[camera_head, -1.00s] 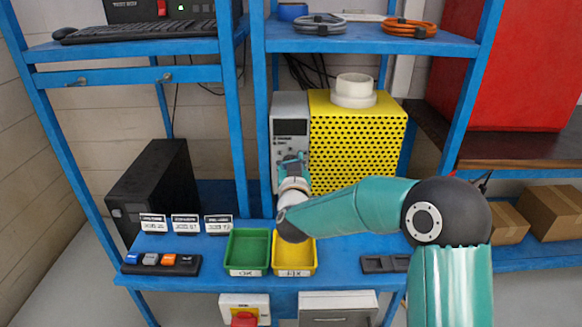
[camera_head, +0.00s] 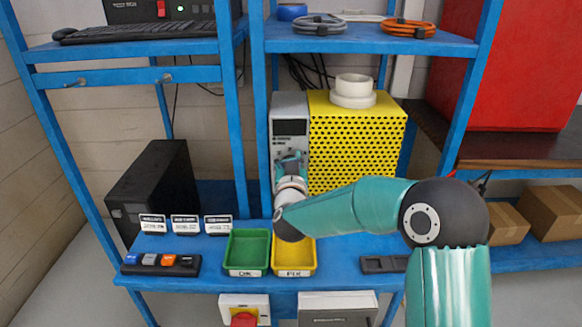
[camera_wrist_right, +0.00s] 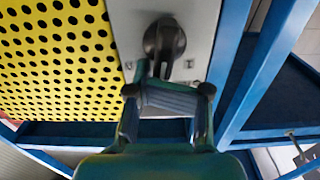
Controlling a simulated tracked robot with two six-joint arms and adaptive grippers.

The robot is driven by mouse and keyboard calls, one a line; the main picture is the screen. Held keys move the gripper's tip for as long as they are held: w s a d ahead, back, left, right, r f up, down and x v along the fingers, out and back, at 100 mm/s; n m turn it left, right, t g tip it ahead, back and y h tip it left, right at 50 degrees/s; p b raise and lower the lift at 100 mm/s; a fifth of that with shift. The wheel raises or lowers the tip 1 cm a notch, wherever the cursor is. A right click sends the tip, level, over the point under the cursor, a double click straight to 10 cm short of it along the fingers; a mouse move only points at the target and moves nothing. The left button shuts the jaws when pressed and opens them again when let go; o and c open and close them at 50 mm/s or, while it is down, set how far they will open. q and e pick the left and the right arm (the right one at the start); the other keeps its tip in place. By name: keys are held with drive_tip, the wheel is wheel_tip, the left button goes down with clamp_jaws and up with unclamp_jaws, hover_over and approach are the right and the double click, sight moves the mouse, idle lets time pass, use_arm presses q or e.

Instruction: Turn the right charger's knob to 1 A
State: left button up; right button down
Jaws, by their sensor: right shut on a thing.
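The grey charger (camera_head: 290,108) stands upright on the bench, left of a yellow perforated box, with a dark display near its top. Its dark round knob (camera_wrist_right: 165,38) with a raised grip bar shows on the grey front in the right wrist view. My right gripper (camera_head: 291,160) is at the charger's front and covers the knob in the head view. In the wrist view the right gripper (camera_wrist_right: 168,80) is shut on the knob's bar. The knob's scale marks cannot be read. My left gripper is not in view.
The yellow perforated box (camera_head: 355,140) stands close beside the charger. A blue rack post (camera_head: 264,130) rises just left of the charger.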

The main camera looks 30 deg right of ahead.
drive_tip(key=shift+w+a+f, duration=0.25)
drive_tip(key=shift+a+f, duration=0.3)
drive_tip(key=shift+a, duration=0.15)
drive_tip(key=shift+s, duration=0.1)
idle(0.4)
drive_tip(key=shift+a+b, duration=0.15)
drive_tip(key=shift+b, duration=0.2)
drive_tip(key=shift+s+d, duration=0.15)
drive_tip(key=shift+d, duration=0.2)
drive_tip(key=b+v, duration=0.2)
drive_tip(key=v, duration=0.5)
drive_tip(key=shift+s+r, duration=0.25)
drive_tip(key=shift+r, duration=0.1)
idle(0.7)
